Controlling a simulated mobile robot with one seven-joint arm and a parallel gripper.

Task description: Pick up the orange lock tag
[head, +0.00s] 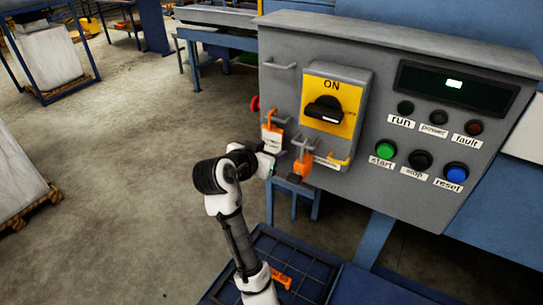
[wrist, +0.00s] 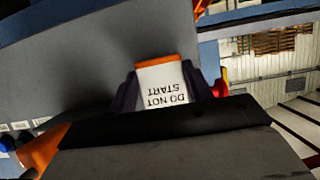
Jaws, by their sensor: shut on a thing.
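The orange lock tag (head: 272,134) has an orange top and a white label. It is at the left side of the grey control box, beside a wire hook. In the wrist view the tag (wrist: 163,78) is between my dark fingers, its label reading DO NOT START upside down. My gripper (wrist: 166,92) is shut on it. In the head view my wrist partly covers the tag's lower part, and the fingertips are hard to make out. Whether the tag still touches the hook I cannot tell.
The control box (head: 400,60) carries a yellow ON switch plate (head: 333,105) and several buttons. Another orange piece (head: 303,168) hangs right of my gripper. A blue gridded tray (head: 325,270) with an orange item (head: 283,278) lies below. Open floor is at left.

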